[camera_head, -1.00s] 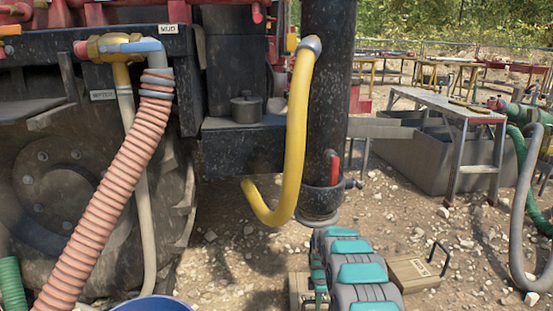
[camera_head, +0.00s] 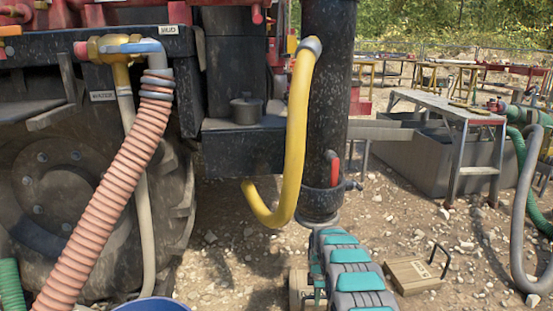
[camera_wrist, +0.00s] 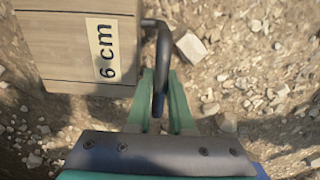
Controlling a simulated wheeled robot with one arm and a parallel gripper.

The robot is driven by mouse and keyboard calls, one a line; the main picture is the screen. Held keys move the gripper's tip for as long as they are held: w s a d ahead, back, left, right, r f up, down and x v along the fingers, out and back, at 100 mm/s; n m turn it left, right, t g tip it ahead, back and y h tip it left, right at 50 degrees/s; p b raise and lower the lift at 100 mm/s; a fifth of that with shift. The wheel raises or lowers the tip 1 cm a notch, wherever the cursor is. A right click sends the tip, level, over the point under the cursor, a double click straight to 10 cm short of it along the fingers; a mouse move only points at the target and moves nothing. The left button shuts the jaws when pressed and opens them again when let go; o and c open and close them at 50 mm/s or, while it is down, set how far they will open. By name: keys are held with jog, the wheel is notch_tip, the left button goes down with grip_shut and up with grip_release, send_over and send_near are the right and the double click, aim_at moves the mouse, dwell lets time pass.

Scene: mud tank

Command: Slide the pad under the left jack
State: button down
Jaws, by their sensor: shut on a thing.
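The left jack (camera_head: 326,120) is a thick black vertical column with a round grey foot (camera_head: 320,218) at its lower end. A tan, wood-look pad (camera_wrist: 65,60) marked "6 cm" fills the upper left of the wrist view. Its black loop handle (camera_wrist: 158,85) is between the green fingers of my gripper (camera_wrist: 160,95), which is shut on it. In the head view my teal and grey arm (camera_head: 350,256) hides most of the held pad (camera_head: 298,284), low in front of the jack. I cannot tell whether the pad touches the ground.
A second tan pad (camera_head: 414,274) with a black handle lies on the stony ground to the right. A yellow hose (camera_head: 297,130) loops beside the jack. A large wheel (camera_head: 70,200) and pink hose (camera_head: 115,195) are at left. A metal work stand (camera_head: 460,125) stands at right.

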jog(key=shift+c, duration=1.6)
grip_release()
jog(key=shift+r+p, duration=0.7)
jog(key=shift+r, duration=4.3)
